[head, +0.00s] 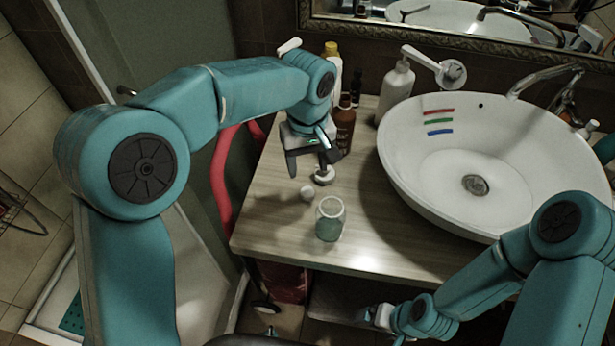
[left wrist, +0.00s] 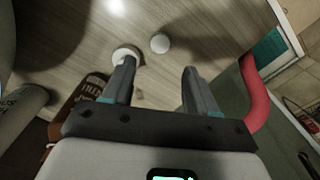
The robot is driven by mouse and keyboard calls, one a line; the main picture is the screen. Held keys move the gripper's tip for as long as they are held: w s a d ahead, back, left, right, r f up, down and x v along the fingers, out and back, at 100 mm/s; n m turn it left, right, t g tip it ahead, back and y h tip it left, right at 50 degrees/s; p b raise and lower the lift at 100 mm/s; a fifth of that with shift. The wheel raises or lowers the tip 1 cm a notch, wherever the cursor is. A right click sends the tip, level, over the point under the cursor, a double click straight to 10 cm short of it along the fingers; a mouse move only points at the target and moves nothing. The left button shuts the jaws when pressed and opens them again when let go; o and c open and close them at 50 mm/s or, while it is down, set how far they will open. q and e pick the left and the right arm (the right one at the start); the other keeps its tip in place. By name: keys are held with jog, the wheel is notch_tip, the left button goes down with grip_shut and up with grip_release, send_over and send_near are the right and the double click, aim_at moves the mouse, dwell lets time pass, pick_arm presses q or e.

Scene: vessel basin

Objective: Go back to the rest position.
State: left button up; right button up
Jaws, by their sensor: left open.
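My left gripper (head: 308,160) is over the left part of the wooden counter, beside a brown bottle (head: 343,125). It points down, and in the left wrist view its two fingers (left wrist: 155,88) stand apart with nothing between them. A small white round piece (head: 324,176) lies on the counter near its fingertips. A second small white round piece (head: 307,193) lies just in front. A clear glass jar (head: 330,220) stands upright near the counter's front edge. My right arm comes in from the lower right; its gripper (head: 378,316) is low, in front of the counter, too small to read.
A white vessel basin (head: 400,150) with red, green and blue stripes fills the counter's right side. A white pump bottle (head: 396,88) and a yellow-capped bottle (head: 332,68) stand behind my left gripper. A red curved tube (head: 222,180) is left of the counter.

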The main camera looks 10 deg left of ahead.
pick_arm(q)
jog(key=shift+r, duration=1.65)
